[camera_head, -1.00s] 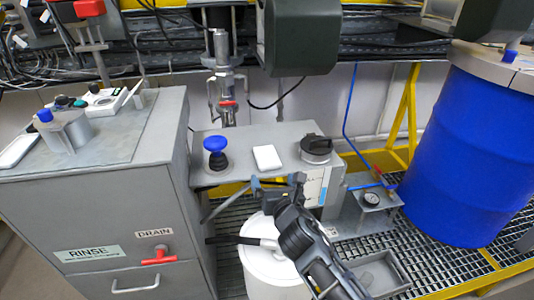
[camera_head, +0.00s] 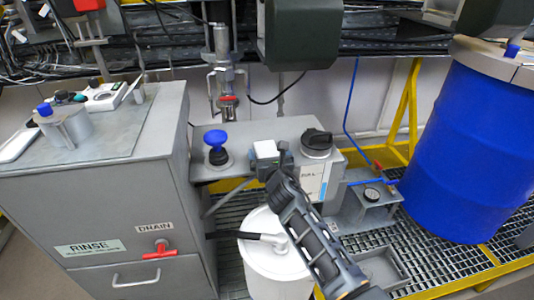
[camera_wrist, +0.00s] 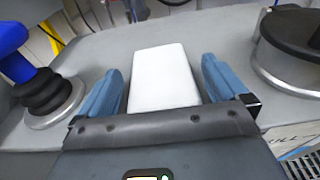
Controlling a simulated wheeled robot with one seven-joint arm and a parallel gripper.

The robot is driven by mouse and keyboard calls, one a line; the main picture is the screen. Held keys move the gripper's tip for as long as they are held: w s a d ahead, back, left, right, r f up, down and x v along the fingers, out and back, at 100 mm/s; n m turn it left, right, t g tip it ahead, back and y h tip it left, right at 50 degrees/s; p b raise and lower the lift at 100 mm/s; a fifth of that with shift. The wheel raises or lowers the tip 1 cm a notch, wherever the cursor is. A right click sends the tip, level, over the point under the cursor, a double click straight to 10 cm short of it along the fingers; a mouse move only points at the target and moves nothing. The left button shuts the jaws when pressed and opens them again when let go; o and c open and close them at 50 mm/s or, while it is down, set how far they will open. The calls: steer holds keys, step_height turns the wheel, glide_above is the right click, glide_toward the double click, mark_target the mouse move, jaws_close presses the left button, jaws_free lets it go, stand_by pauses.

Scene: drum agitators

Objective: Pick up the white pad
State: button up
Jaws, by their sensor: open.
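The white pad (camera_head: 266,149) lies flat on the grey shelf (camera_head: 240,140), between a blue knob and a dark round cap. In the wrist view the white pad (camera_wrist: 164,77) sits between the two blue fingers of my gripper (camera_wrist: 165,85), with a gap on each side. My gripper (camera_head: 268,164) is open and empty. In the head view my gripper covers the near part of the pad. Whether the fingers are at the pad's height is hard to tell.
The blue knob on a black boot (camera_head: 216,147) stands left of the pad. The dark cap (camera_head: 317,143) stands close on the right. A white bucket (camera_head: 270,255) is below the shelf. A vertical metal shaft (camera_head: 223,70) rises behind it.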

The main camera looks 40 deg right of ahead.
mark_target(270, 154)
steer(key=shift+c, duration=0.3)
steer(key=c, duration=0.9)
steer(key=shift+r+p, duration=0.35)
steer(key=shift+r, duration=0.2)
steer(key=r, duration=0.1)
steer(key=r+p, duration=0.2)
steer(key=r, duration=0.1)
steer(key=shift+d, duration=0.25)
steer(key=d+r+p, duration=0.2)
steer(key=d+r, duration=0.4)
steer(key=d, duration=0.5)
steer(key=shift+w, duration=0.15)
